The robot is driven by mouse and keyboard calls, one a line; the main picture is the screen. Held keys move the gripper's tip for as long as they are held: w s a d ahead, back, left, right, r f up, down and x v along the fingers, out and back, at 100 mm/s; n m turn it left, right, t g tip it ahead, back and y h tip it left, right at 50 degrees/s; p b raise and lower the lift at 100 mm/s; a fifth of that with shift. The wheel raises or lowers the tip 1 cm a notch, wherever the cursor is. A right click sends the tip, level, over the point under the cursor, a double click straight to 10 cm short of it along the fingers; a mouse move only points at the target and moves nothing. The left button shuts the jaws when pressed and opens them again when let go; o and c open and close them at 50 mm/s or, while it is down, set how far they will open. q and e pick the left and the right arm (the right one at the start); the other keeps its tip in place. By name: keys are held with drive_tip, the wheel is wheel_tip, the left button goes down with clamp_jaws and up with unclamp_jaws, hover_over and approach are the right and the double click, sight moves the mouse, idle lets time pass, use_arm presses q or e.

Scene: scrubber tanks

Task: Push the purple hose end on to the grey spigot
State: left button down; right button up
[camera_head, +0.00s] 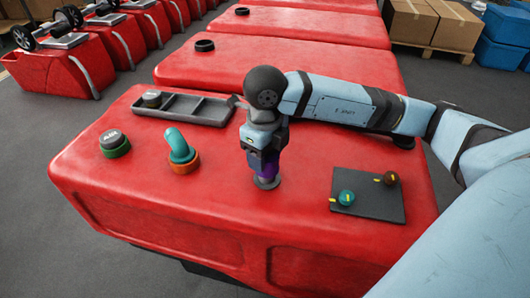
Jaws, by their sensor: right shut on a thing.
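My right gripper (264,162) points down over the middle of the red tank top and is shut on the purple hose end (266,172). Only a little purple shows between and below the fingers. The grey spigot (267,184) shows as a round grey flange directly under the purple piece. The gripper hides the upper part of the spigot, and I cannot tell whether the hose end is around it or just above it. My left gripper is not in view.
A teal elbow on an orange ring (182,152) and a grey cap on a green ring (114,145) stand to the left. A grey compartment tray (208,112) lies behind. A dark mat (372,207) with teal and brown pieces lies right. The front of the red top is clear.

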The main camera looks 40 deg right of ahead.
drive_tip(key=shift+f+b, duration=1.15)
drive_tip(key=shift+f, duration=0.35)
drive_tip(key=o, duration=1.3)
drive_tip(key=shift+r, duration=0.1)
wheel_tip(320, 180, up, 9)
drive_tip(key=p, duration=0.6)
drive_tip(key=shift+f, duration=0.2)
